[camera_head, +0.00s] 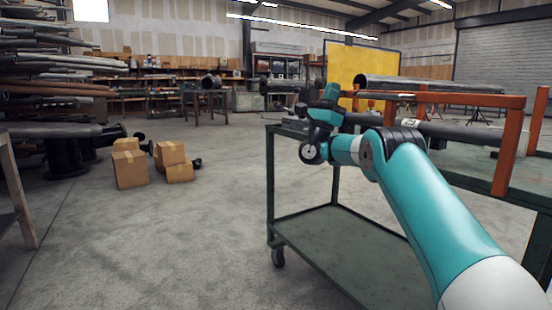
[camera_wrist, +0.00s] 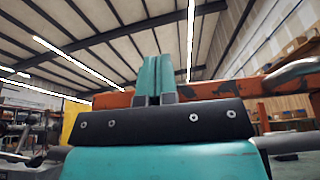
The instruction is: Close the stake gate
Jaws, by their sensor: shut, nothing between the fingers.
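The orange stake gate (camera_head: 450,98) is a horizontal bar with upright posts along the green cart's near side, at the right of the head view. Its bar runs left toward my gripper (camera_head: 330,93). My gripper is shut and empty, near the bar's left end, above the cart's left corner. In the wrist view, my closed teal fingers (camera_wrist: 156,76) point up, with an orange bar (camera_wrist: 115,99) behind them. I cannot tell whether they touch it. My arm hides part of the gate and cart, and the gate's latch or hinge cannot be made out.
The green cart (camera_head: 335,225) carries grey pipes (camera_head: 430,84) behind the orange bar. A yellow panel (camera_head: 360,65) stands behind.

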